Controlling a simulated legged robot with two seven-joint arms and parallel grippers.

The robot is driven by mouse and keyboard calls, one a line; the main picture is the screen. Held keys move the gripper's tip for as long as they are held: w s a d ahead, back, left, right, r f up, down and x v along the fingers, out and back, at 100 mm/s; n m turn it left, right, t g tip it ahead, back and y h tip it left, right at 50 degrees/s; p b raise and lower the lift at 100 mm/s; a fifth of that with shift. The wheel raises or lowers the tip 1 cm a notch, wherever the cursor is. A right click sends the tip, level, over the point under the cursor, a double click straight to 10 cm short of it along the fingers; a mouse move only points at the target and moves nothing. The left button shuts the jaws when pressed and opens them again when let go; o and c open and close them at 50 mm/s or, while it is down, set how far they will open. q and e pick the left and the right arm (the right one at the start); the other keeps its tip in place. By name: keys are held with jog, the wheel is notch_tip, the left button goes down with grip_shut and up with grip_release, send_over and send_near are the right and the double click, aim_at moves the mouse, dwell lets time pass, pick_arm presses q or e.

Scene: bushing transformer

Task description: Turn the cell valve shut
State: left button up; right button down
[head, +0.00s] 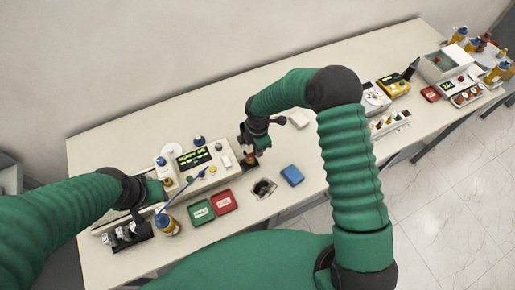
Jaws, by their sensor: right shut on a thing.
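A pale tester unit (212,176) with a green-lit display (193,157) stands on the long table, left of centre. My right gripper (250,159) reaches down at the unit's right end. It is shut on a small part there, which looks like the cell valve; the gripper hides most of it, so its angle cannot be read. A bit of red shows beside the fingers. My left gripper (154,192) is at the unit's left end, beside a blue-and-orange bottle (167,224). Its fingers are too small and covered to tell whether they are open.
A green tray (201,212) and a red tray (223,201) lie in front of the unit. A dark-centred container (264,188) and a blue block (292,175) lie to their right. More instruments and bottles crowd the far right. The table's middle back is mostly clear.

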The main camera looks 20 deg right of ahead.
jog(key=shift+w+d+r, duration=0.1)
jog(key=shift+w+r, duration=0.15)
jog(key=shift+w, duration=0.05)
jog(key=c, duration=1.6)
grip_release()
jog(key=shift+o, duration=1)
jog(key=shift+s+f, duration=0.1)
jog(key=shift+f, duration=0.1)
notch_tip(320, 180, up, 17)
jog(key=b, duration=0.3)
jog(key=shift+f, duration=0.1)
